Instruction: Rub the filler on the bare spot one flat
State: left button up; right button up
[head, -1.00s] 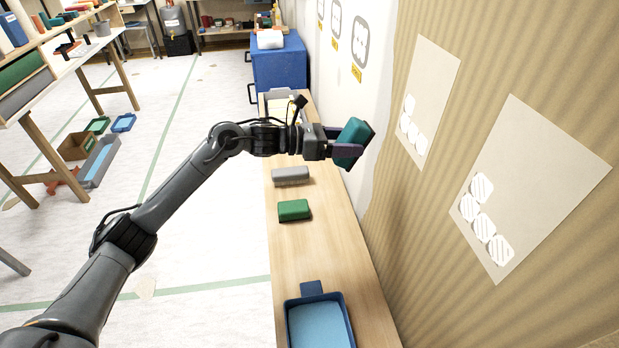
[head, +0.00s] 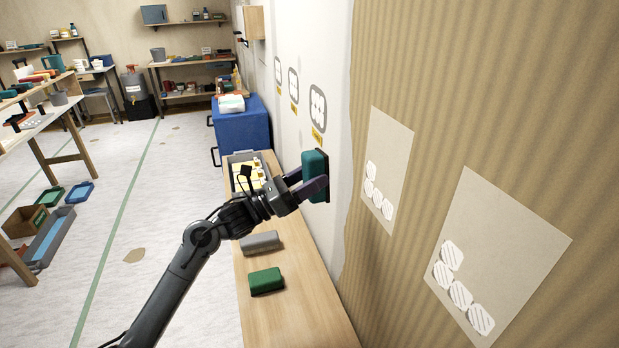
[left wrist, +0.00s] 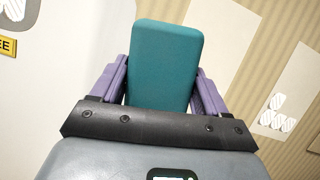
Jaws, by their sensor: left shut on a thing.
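My left gripper (head: 308,187) is shut on a teal block (head: 314,165), whose dark face is toward the wall. In the left wrist view the teal block (left wrist: 166,65) sits between the purple fingers. I cannot tell if it touches the wall. Three grey-outlined patches with yellow labels are on the white wall: a near one (head: 318,108), a middle one (head: 293,86) and a far one (head: 278,70). The block is below and near the nearest patch. The left wrist view shows part of a label (left wrist: 7,46) ending in "EE". My right gripper is out of view.
A wooden bench (head: 305,315) runs along the wall, bearing a grey block (head: 261,242), a green block (head: 266,281) and a grey tray (head: 236,160) with pale contents. A blue cabinet (head: 241,132) stands beyond. Two beige sheets with white striped pieces are on the corrugated wall at right.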

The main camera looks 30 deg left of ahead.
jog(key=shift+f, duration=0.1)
pick_arm(q)
jog(key=shift+f, duration=0.1)
jog(key=shift+b, duration=0.45)
jog(key=shift+w+d, duration=0.5)
jog(key=shift+d, duration=0.05)
pick_arm(e)
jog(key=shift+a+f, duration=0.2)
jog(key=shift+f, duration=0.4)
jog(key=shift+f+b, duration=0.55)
jog(key=shift+b, duration=0.25)
pick_arm(q)
jog(key=shift+w+d, duration=1.7)
jog(key=shift+d, duration=0.05)
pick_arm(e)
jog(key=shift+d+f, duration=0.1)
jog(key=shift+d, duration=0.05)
pick_arm(q)
jog(key=shift+w+d, duration=0.4)
jog(key=shift+d, duration=0.05)
